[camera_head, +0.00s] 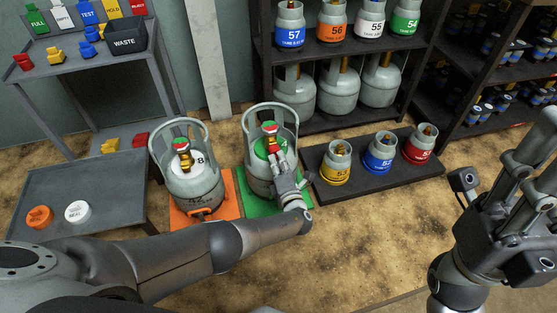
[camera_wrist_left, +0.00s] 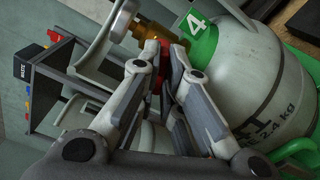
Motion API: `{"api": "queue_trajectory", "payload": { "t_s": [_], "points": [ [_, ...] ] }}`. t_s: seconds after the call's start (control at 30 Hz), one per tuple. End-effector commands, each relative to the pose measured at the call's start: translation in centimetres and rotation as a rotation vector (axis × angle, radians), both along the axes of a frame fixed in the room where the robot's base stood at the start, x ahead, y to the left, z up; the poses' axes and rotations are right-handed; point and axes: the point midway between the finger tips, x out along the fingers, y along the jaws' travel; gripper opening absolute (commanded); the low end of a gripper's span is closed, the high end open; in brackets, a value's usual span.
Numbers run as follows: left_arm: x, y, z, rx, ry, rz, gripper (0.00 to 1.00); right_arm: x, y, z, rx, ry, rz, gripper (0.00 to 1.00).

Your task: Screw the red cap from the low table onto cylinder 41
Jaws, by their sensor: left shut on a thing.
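Cylinder 41 appears to be the grey gas cylinder (camera_head: 258,187) on the green mat (camera_head: 240,207); its green label (camera_wrist_left: 199,38) shows a 4 in the left wrist view, and the rest of the number is hidden. My left gripper (camera_head: 281,163) is at its valve, coming in from the front right. In the left wrist view the fingers (camera_wrist_left: 168,72) are shut on the red cap (camera_wrist_left: 165,62). The cap is against or very close to the brass valve outlet (camera_wrist_left: 150,38); I cannot tell how far it is threaded. My right gripper (camera_head: 527,150) is empty-looking at the right edge, its tips unclear.
The low table (camera_head: 105,190) holds an orange cap (camera_head: 39,216) and a white cap (camera_head: 78,212). Another cylinder (camera_head: 190,186) stands on an orange mat (camera_head: 185,219), close left. Small cylinders stand on a dark platform (camera_head: 350,195) at right. The front floor is clear.

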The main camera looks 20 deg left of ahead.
Motion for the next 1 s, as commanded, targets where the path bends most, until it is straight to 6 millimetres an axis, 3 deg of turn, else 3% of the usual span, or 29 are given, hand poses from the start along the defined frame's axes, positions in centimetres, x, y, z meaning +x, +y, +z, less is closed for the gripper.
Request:
{"api": "queue_trajectory", "payload": {
  "t_s": [0.17,0.43,0.77,1.0],
  "points": [
    [-0.02,-0.06,0.02,0.021,0.015,0.0,0.0,0.01,0.01,0.14,-0.001,-0.001,0.0,0.4],
    [0.03,0.03,0.0,0.236,0.16,0.001,0.0,-0.05,-0.02,-0.1,-0.002,0.015,0.001,0.4],
    [0.03,0.04,-0.04,0.264,0.178,0.001,0.0,-0.04,-0.01,-0.32,-0.004,0.02,0.002,0.4],
    [0.04,0.04,-0.11,0.464,0.315,0.0,0.0,-0.15,-0.05,-0.17,-0.002,0.016,0.002,0.4]
  ]
}}
